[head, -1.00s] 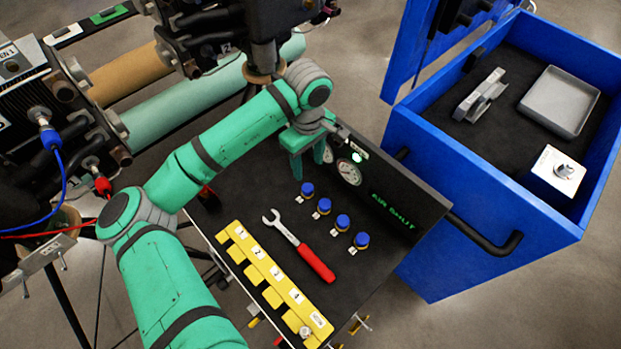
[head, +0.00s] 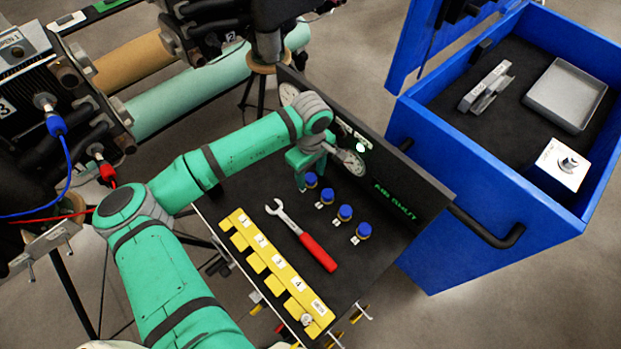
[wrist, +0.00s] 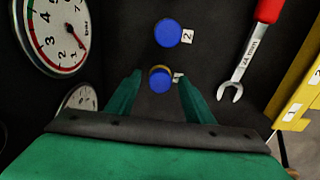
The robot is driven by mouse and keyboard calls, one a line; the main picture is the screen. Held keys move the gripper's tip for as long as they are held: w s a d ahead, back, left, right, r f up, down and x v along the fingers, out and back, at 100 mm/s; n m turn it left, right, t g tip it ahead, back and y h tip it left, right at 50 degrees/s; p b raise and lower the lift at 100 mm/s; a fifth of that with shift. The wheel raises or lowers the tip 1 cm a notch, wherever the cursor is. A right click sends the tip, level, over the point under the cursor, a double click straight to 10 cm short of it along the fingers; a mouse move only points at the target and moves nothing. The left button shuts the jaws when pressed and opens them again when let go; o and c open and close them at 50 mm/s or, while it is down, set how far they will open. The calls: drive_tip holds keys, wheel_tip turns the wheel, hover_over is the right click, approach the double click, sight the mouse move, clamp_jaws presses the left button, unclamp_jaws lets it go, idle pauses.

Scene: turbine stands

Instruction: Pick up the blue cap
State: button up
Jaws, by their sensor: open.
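Several blue caps stand in a row on the black tray, each with a small white number tag. The nearest cap to my gripper (head: 310,180) sits at the upper-left end of the row in the head view. In the wrist view this cap (wrist: 160,79) lies between the two green fingertips, with a yellowish rim showing. My gripper (wrist: 158,88) is open above it, and nothing is held. A second cap (wrist: 168,33), tagged 2, is just beyond. Two more caps (head: 345,212) (head: 363,231) follow in the head view.
A red-handled wrench (head: 305,240) lies beside the caps. A yellow numbered rack (head: 270,270) lines the tray's left edge. Gauges (wrist: 50,32) stand on the upright panel close to my gripper. A blue drawer cart (head: 480,190) is at right.

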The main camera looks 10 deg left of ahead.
drive_tip(key=c, duration=1.1)
drive_tip(key=shift+w, duration=0.1)
